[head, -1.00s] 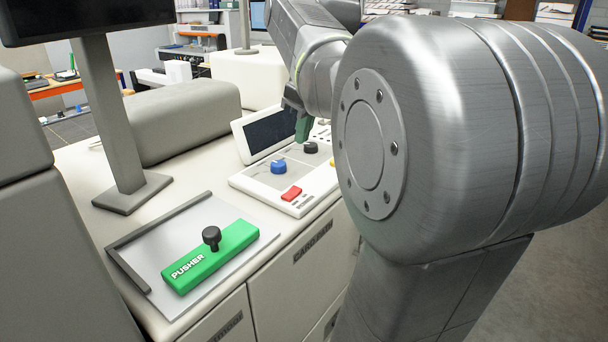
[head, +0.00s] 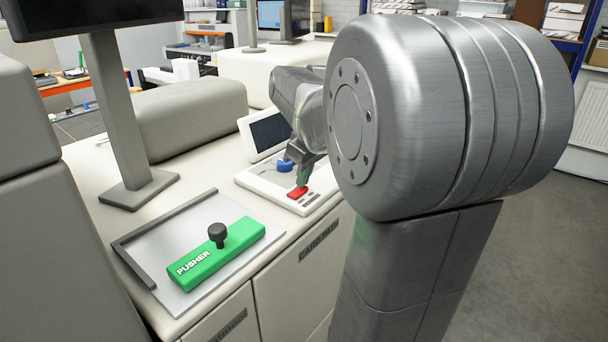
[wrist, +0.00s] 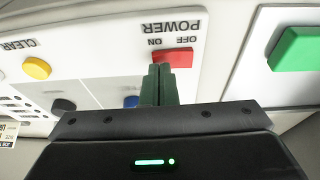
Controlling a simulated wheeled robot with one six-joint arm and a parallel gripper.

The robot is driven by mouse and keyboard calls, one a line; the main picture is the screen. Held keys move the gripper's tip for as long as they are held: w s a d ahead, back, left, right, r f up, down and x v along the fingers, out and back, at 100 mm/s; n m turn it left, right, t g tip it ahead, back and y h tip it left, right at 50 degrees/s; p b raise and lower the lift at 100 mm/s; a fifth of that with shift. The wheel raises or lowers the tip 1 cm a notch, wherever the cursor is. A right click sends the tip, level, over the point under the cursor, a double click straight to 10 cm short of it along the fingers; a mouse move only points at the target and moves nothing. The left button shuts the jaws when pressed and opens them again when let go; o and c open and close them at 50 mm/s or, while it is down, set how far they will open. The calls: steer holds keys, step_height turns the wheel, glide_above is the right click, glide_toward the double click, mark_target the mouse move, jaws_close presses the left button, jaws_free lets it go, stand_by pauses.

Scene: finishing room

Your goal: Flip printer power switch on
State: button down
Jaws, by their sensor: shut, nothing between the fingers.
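The red power switch (head: 298,193) sits on the white control panel (head: 262,187) near its front edge. In the wrist view the red switch (wrist: 173,56) shows just beyond my fingertips, under the upside-down labels "POWER", "OFF" and "ON". My gripper (head: 301,180) is shut and empty, with green fingers pointing down at the switch. In the wrist view my gripper (wrist: 160,70) overlaps the near edge of the switch. I cannot tell whether the fingertips touch it. Which way the switch is tilted is not clear.
A blue knob (head: 284,165) and a small screen (head: 268,132) are behind the switch. A yellow button (wrist: 37,68) labelled "CLEAR" is at the left in the wrist view. The green pusher (head: 215,255) with a black knob lies on a grey plate at the front left.

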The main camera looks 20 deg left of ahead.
mark_target(302, 190)
steer(key=shift+w+f, duration=0.1)
steer(key=shift+f, duration=0.15)
stand_by(0.3)
steer(key=shift+s+a+r, duration=0.15)
steer(key=shift+s, duration=0.25)
steer(key=shift+s+a+r, duration=0.1)
steer(key=shift+s, duration=0.25)
steer(key=shift+r+p, duration=0.1)
steer(key=shift+p, duration=0.2)
steer(key=r+p, duration=0.4)
steer(key=shift+w+d+r, duration=0.1)
steer(key=shift+w+r, duration=0.15)
steer(key=shift+r, duration=0.05)
steer(key=w+d+v, duration=0.1)
steer(key=v, duration=0.8)
steer(key=shift+w+b, duration=0.3)
steer(key=shift+w, duration=0.25)
